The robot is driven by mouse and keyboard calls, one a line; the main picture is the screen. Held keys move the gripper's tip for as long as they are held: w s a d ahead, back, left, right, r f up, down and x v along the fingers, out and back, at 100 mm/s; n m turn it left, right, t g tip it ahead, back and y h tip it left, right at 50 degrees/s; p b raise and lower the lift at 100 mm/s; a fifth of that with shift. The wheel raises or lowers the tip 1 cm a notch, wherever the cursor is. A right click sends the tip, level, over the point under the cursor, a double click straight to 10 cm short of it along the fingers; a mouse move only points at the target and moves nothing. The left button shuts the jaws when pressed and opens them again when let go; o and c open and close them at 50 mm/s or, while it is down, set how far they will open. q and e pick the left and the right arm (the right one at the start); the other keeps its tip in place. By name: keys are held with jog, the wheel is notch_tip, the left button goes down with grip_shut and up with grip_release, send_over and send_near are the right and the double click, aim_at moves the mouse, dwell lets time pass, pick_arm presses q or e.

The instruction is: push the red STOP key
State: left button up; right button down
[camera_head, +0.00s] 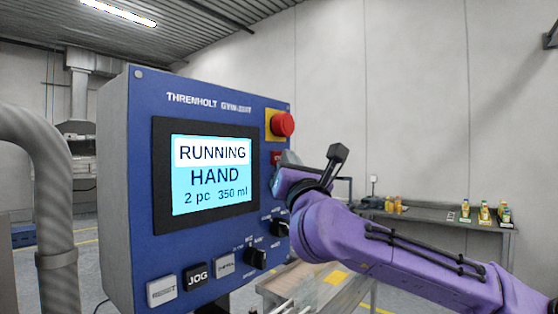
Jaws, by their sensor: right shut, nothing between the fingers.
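The blue control panel (145,130) stands left of centre, with its lit screen (212,172) reading "RUNNING", "HAND", "2 pc 350 ml". A small red key (275,157), which looks like the STOP key, sits right of the screen, and only its left part with the start of its lettering shows. My right gripper (286,160) is shut and empty in front of that key and hides the rest of it. I cannot tell whether the gripper touches the key. My left gripper is not in view.
A red mushroom button (283,124) on a yellow plate is just above the gripper. Keys RESET (162,291) and JOG (197,276), another grey key (224,266) and black knobs (256,258) are lower down. A grey pipe (55,190) stands left; a bench (430,219) with bottles is behind right.

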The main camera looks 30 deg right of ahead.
jog(key=shift+w+a, duration=0.1)
jog(key=shift+w, duration=0.25)
dwell(0.7)
dwell(0.3)
jog(key=shift+s+d+b, duration=0.3)
jog(key=shift+s+b, duration=0.45)
jog(key=shift+s, duration=0.1)
jog(key=s, duration=0.1)
jog(key=s+d+b, duration=0.1)
jog(key=s, duration=0.1)
jog(key=s+d+b, duration=0.1)
jog(key=shift+s, duration=0.25)
